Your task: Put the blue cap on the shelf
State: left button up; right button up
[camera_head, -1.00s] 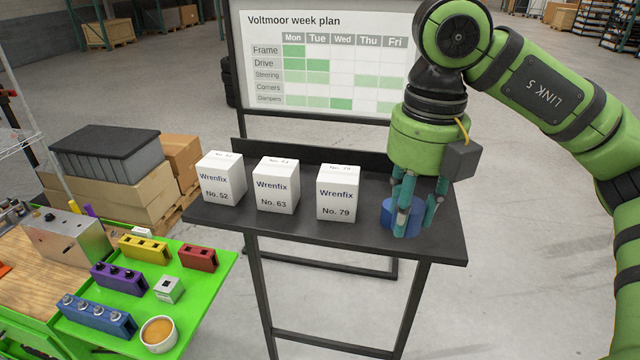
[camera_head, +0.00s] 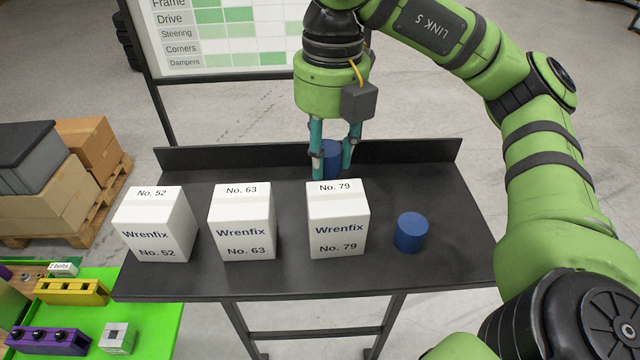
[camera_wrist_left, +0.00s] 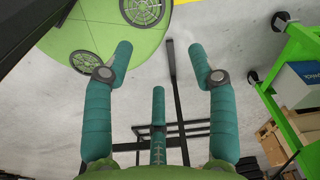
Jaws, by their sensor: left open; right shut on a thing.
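Two blue cylindrical caps show in the head view. One blue cap (camera_head: 332,158) is between the fingers of my right gripper (camera_head: 333,168), behind the No. 79 box. I cannot tell whether its bottom touches the shelf. The other blue cap (camera_head: 410,232) stands upright on the dark shelf (camera_head: 445,265), right of the No. 79 box and apart from my gripper. My left gripper (camera_wrist_left: 159,62) shows in the left wrist view, its teal fingers spread and empty above the floor.
White boxes No. 52 (camera_head: 157,228), No. 63 (camera_head: 243,225) and No. 79 (camera_head: 338,222) stand in a row on the shelf. A low back edge (camera_head: 225,158) runs behind them. Bare shelf lies at the right. A green workbench (camera_head: 150,318) with coloured parts stands lower left.

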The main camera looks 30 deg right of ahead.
jog(key=shift+f, duration=0.6)
jog(key=shift+w+f, duration=0.1)
jog(key=shift+f, duration=0.25)
notch_tip(320, 180, down, 4)
jog(key=shift+w+r+p, duration=0.1)
jog(key=shift+w+p, duration=0.05)
jog(key=shift+p, duration=0.85)
jog(key=shift+f, duration=0.2)
jog(key=shift+f+b, duration=0.2)
jog(key=shift+b, duration=0.15)
pick_arm(q)
jog(key=shift+w+r, duration=0.7)
jog(key=shift+r, duration=0.05)
pick_arm(e)
jog(key=o, duration=0.7)
jog(key=shift+r, duration=0.1)
jog(key=shift+o, duration=0.2)
pick_arm(q)
jog(key=shift+d+r, duration=0.1)
